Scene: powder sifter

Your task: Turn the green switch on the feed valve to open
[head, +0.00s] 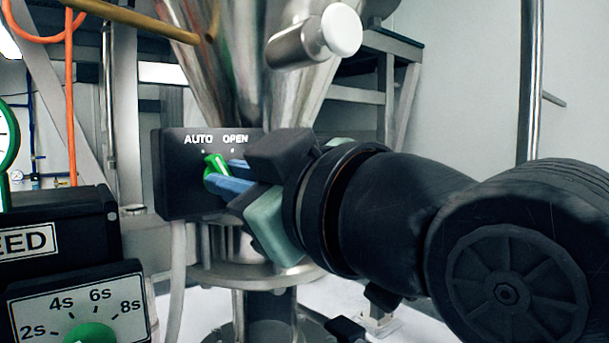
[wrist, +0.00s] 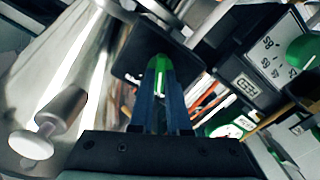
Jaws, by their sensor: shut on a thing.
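The green switch (head: 216,166) sits on the face of a black valve box (head: 177,188) marked AUTO and OPEN, each with a small dot below. Its upper end leans up and left, nearer the AUTO dot than the OPEN dot. My gripper (head: 222,177) reaches in from the right, its blue fingers shut on the switch and partly hiding it. In the wrist view the green switch (wrist: 160,66) shows between the tips of my gripper's fingers (wrist: 159,80), in front of the black box (wrist: 130,62).
A metal hopper (head: 240,75) rises behind the box, with a white-ended cylindrical fitting (head: 342,30) above my gripper. A grey cable (head: 177,270) hangs below the box. A timer dial panel (head: 80,305) and a FEED box (head: 55,235) stand at the lower left.

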